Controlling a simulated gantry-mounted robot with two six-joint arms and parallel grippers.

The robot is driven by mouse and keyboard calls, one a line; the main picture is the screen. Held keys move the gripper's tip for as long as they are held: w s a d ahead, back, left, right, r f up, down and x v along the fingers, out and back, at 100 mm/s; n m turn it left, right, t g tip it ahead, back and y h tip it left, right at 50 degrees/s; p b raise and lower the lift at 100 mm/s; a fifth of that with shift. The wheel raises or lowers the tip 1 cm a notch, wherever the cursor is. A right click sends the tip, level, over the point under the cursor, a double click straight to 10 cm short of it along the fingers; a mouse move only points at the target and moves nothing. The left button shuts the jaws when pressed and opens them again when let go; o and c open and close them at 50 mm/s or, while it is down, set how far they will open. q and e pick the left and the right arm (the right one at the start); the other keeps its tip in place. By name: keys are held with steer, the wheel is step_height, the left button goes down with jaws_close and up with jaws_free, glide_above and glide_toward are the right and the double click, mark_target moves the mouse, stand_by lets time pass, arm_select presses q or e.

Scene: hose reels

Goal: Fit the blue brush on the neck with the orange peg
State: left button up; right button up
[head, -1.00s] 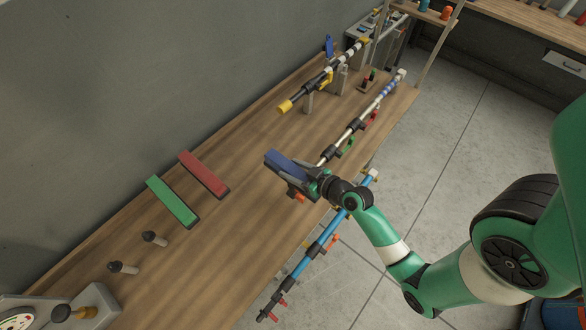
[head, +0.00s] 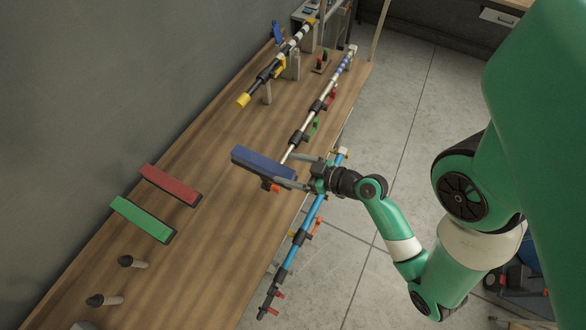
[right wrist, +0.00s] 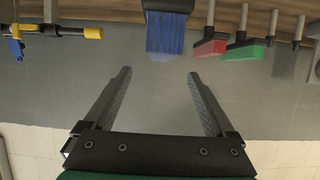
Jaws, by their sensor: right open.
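The blue brush (head: 263,163) is at the near end of the white pole (head: 326,97), over the bench; it also shows in the right wrist view (right wrist: 166,32), bristles toward the wall. An orange peg (head: 270,186) shows just below the brush's edge. The neck itself is hidden behind the brush and fingers, so I cannot tell how fully the brush is seated. My right gripper (head: 284,170) is open behind the brush. In the right wrist view its fingers (right wrist: 160,75) are apart and empty, with the brush beyond the tips. My left gripper is not in view.
Dark-tipped posts (head: 131,262) stand nearer. A blue pole (head: 303,231) with red pegs runs along the bench edge. A yellow-ended pole (head: 270,75) is at the back.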

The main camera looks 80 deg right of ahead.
steer(key=shift+s+a+r, duration=0.3)
steer(key=shift+s, duration=0.3)
stand_by(0.3)
